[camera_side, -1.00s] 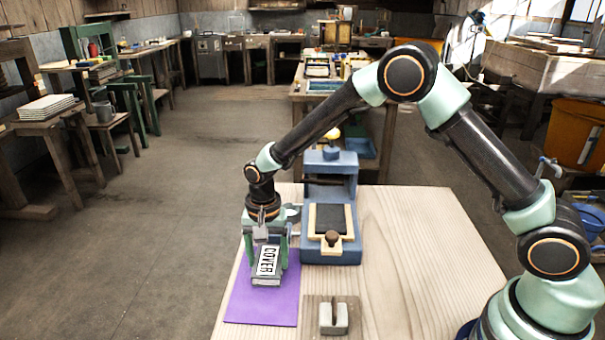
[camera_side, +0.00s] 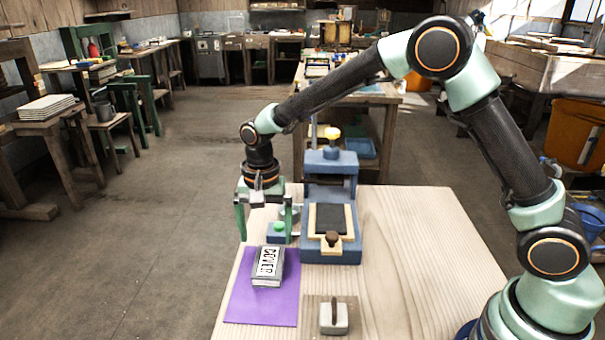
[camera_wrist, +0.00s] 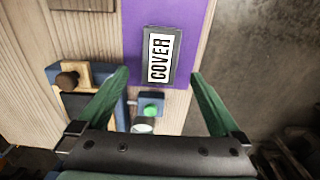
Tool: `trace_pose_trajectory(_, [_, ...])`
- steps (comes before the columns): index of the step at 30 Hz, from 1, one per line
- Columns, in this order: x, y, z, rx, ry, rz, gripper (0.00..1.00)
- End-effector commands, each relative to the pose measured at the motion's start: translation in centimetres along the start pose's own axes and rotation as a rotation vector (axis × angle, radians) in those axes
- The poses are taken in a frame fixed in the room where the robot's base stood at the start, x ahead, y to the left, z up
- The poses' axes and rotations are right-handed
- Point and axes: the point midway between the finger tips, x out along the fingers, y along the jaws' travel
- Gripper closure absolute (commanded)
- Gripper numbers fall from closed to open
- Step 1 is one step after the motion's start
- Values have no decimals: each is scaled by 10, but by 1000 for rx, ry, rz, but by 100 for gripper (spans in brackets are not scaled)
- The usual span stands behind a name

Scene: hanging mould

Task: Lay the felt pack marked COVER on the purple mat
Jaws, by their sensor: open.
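The grey felt pack (camera_side: 269,267), with a white label reading COVER, lies on the far part of the purple mat (camera_side: 262,304). In the wrist view the pack (camera_wrist: 161,57) lies beyond my fingertips, with the purple mat (camera_wrist: 192,14) around it. My gripper (camera_side: 265,228) is open and empty, above and behind the pack and apart from it. In the wrist view the green fingers of my gripper (camera_wrist: 160,80) are spread wide, with nothing between them at the tips.
A blue press (camera_side: 331,252) with a dark pad and a knobbed wooden frame stands right of the mat. A small blue block with a green button (camera_side: 278,232) is left of it. A pale slotted block (camera_side: 333,318) sits near the front. The table's right side is clear.

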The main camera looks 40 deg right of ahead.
Motion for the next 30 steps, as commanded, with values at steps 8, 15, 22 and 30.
trace_pose_trajectory(8, [-41, 0, 0, 0, 1, -2, 0])
trace_pose_trajectory(15, [-66, 12, -4, -41, 16, -27, 0])
trace_pose_trajectory(22, [-120, 62, -10, -221, 97, -116, 0])
trace_pose_trajectory(30, [-160, 134, -1, -459, 239, -188, 0])
